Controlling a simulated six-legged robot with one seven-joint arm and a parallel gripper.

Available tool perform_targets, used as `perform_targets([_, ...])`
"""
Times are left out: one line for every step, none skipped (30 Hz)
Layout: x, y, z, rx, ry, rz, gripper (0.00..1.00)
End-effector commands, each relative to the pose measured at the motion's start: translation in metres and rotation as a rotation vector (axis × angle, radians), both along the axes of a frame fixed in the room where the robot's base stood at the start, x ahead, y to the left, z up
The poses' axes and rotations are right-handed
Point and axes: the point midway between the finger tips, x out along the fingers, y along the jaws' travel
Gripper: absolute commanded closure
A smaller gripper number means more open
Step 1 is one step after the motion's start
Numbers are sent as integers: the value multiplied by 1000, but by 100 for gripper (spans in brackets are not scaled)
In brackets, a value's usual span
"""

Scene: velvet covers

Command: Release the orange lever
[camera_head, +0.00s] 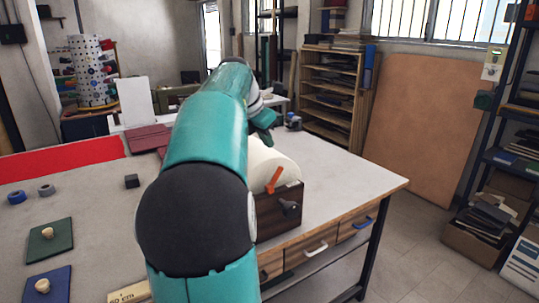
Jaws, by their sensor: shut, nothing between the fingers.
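The orange lever (273,180) stands tilted up to the right on the front of a dark wooden box (280,212). A white roll (274,165) lies on or in this box, behind the lever. A grey knob (289,207) sits on the box front below the lever. My gripper (267,138) is beyond my teal arm, above and behind the roll, apart from the lever. It is small and partly hidden here, and looks shut and empty. My arm covers the left part of the box.
The box stands near the front edge of a large grey table (350,178) with drawers below. A small black block (131,181), blue and grey rings, and green (49,240) and blue pads with knobs lie at left. The table's right end is clear.

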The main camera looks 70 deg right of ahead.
Motion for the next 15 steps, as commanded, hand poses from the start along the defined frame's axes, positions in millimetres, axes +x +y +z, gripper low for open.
perform_targets([1,1,8,-2,-1,0,100])
perform_targets([1,2,12,-2,-1,0,100])
perform_targets([1,3,16,0,0,0,100])
perform_targets([1,3,19,0,0,0,100])
perform_targets([1,4,21,0,-1,0,100])
perform_targets([1,4,23,1,0,1,100])
perform_targets([1,5,24,1,0,1,100])
perform_targets([0,5,24,2,0,0,100])
perform_targets([0,5,25,2,0,0,100])
perform_targets([0,5,25,2,0,0,100])
perform_targets([0,5,25,2,0,0,100])
perform_targets([0,5,25,2,0,0,100])
perform_targets([0,5,25,2,0,0,100])
perform_targets([0,5,25,2,0,0,100])
perform_targets([0,5,25,2,-1,1,100])
